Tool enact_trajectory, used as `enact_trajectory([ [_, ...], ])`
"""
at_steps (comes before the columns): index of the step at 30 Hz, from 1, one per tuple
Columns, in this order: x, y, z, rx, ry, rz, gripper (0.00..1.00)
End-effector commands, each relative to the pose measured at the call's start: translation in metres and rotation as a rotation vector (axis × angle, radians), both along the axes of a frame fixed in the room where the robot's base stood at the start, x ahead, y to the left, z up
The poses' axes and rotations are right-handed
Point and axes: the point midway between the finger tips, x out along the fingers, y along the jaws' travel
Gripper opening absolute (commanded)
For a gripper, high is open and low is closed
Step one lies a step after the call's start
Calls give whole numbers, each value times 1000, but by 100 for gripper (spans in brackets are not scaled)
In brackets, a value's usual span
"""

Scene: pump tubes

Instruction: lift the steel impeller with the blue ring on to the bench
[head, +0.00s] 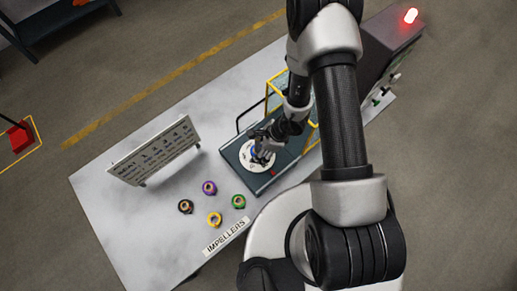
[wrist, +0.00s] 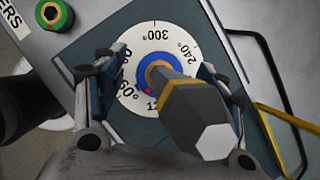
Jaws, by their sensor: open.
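The impeller with the blue ring (wrist: 141,69) sits at the middle of a white round dial (wrist: 130,45) marked in degrees. A grey hexagonal post with a yellow band (wrist: 190,105) rises in front of it towards the wrist camera and hides part of the ring; I cannot tell whether it belongs to the impeller. My gripper (wrist: 155,76) is open, with one finger on each side of the post and ring. In the head view my gripper (head: 265,146) is low over the white dial (head: 250,160) and covers much of it. No grip shows.
The dial lies on a dark plate (head: 261,185) with a yellow frame (head: 275,92) behind. Impellers with purple (head: 209,187), green (head: 238,201), yellow (head: 214,219) and black (head: 185,206) rings stand on the bench (head: 115,228). A sign board (head: 153,151) stands at left. The bench's front left is clear.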

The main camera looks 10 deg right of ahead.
Motion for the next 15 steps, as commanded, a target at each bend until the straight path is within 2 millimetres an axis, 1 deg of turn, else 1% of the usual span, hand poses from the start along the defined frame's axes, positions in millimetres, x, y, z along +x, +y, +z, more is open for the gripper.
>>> enact_trajectory([
  [3,0,2,-6,0,0,1,65],
  [11,1,3,-6,1,-1,1,65],
  [15,1,3,-6,1,-1,1,57],
])
